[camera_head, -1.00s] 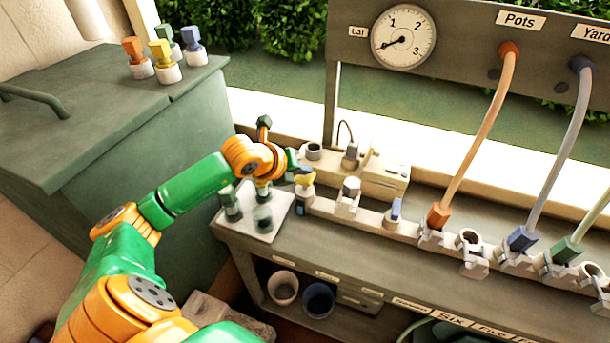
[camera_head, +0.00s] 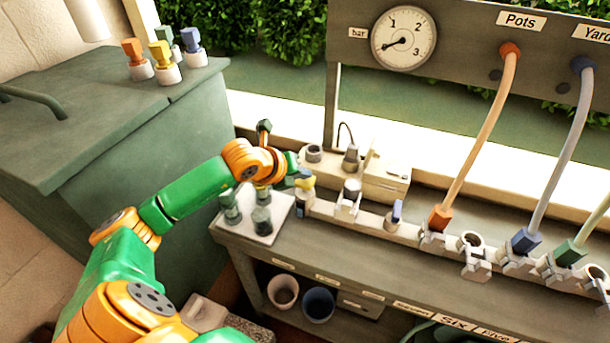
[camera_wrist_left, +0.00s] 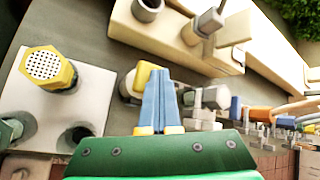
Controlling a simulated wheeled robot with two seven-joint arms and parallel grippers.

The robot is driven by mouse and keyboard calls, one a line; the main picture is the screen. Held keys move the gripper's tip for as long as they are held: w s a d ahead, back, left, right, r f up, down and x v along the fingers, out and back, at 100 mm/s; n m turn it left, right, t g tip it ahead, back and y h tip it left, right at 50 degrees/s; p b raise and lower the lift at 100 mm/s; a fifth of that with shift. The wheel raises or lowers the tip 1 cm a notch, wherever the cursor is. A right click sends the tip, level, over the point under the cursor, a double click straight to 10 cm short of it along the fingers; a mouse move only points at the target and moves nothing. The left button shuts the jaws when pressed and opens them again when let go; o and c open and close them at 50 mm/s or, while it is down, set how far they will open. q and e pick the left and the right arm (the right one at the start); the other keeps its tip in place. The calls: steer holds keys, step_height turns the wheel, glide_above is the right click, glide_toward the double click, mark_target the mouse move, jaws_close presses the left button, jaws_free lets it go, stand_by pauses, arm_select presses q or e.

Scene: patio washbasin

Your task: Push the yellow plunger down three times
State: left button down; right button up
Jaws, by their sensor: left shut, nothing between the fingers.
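The yellow plunger (camera_head: 306,183) stands at the left end of the pale manifold on the bench, on a light cylindrical body. Its yellow top also shows in the left wrist view (camera_wrist_left: 143,76), partly hidden behind my fingers. My left gripper (camera_head: 301,174) is shut and empty. Its fingertips are over the plunger's top and look very close to it or touching; I cannot tell exact contact. In the left wrist view the blue-grey fingers (camera_wrist_left: 159,85) are side by side. My right gripper is not in view.
A white plate (camera_head: 274,228) with green fittings lies just left of the plunger. A grey-topped valve (camera_head: 351,188) and hose connectors stand to its right. A pale box (camera_head: 384,185) sits behind. A round pressure gauge (camera_head: 403,39) hangs on the back panel.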

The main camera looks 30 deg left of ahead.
mark_target(303, 183)
arm_select(q)
steer(key=shift+f+b, duration=0.4)
steer(key=shift+f, duration=0.05)
stand_by(0.4)
steer(key=shift+r+p, duration=0.75)
steer(key=shift+r, duration=0.55)
step_height(303, 183, up, 6)
steer(key=p, duration=0.3)
steer(key=shift+p, duration=0.35)
